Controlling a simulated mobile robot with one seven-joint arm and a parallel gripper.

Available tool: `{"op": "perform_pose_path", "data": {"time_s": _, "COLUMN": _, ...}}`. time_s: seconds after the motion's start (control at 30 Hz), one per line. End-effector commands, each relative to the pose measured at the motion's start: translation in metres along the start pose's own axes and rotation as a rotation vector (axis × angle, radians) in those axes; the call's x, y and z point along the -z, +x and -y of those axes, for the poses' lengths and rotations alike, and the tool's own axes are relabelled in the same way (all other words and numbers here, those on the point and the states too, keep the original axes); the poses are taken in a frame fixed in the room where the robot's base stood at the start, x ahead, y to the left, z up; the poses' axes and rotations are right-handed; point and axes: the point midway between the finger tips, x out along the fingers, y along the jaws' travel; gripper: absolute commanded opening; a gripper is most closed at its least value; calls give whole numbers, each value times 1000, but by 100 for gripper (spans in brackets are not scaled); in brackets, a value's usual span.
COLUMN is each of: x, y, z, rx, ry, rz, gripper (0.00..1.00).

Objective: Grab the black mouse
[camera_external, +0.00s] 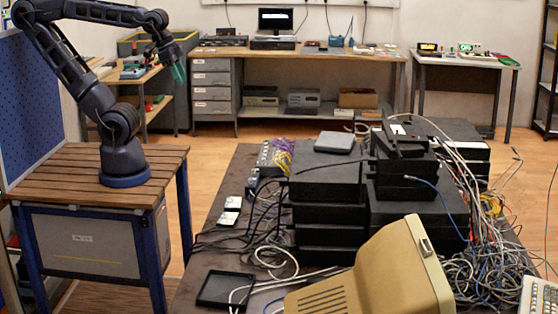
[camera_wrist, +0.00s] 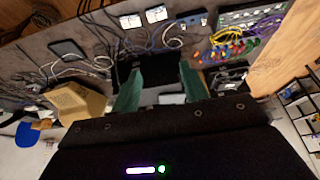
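I cannot make out a black mouse in either view; dark equipment and cables could hide it. My gripper (camera_external: 179,74) is raised at the upper left in the external view, well away from the cluttered table (camera_external: 222,262). In the wrist view my gripper (camera_wrist: 160,90) shows two green fingers spread apart with nothing held between them. Beyond the fingers lies a stack of black boxes, seen from above, with the table around it.
Stacked black network boxes (camera_external: 330,190) fill the table's middle, with tangled cables (camera_external: 490,255) on the right. A beige monitor (camera_external: 385,270) and a flat black tray (camera_external: 226,289) are at the front. My arm stands on a wooden-topped stand (camera_external: 60,180).

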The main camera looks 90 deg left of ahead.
Motion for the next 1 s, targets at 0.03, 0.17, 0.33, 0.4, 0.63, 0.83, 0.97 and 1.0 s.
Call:
{"op": "perform_pose_path", "data": {"time_s": 0.03, "x": 0, "y": 0, "z": 0, "rx": 0, "ry": 0, "rz": 0, "gripper": 55}}
{"op": "perform_pose_path", "data": {"time_s": 0.17, "x": 0, "y": 0, "z": 0, "rx": 0, "ry": 0, "rz": 0, "gripper": 71}}
{"op": "perform_pose_path", "data": {"time_s": 0.33, "x": 0, "y": 0, "z": 0, "rx": 0, "ry": 0, "rz": 0, "gripper": 71}}
{"op": "perform_pose_path", "data": {"time_s": 0.4, "x": 1, "y": -1, "z": 0, "rx": 0, "ry": 0, "rz": -1, "gripper": 71}}
{"op": "perform_pose_path", "data": {"time_s": 0.63, "x": 17, "y": -37, "z": 0, "rx": 0, "ry": 0, "rz": -5, "gripper": 71}}
{"op": "perform_pose_path", "data": {"time_s": 0.83, "x": 44, "y": -50, "z": -4, "rx": -20, "ry": 3, "rz": 5, "gripper": 71}}
{"op": "perform_pose_path", "data": {"time_s": 0.97, "x": 68, "y": -54, "z": -9, "rx": -38, "ry": 4, "rz": 8, "gripper": 71}}
{"op": "perform_pose_path", "data": {"time_s": 1.0, "x": 76, "y": -54, "z": -11, "rx": -43, "ry": 3, "rz": 11, "gripper": 71}}
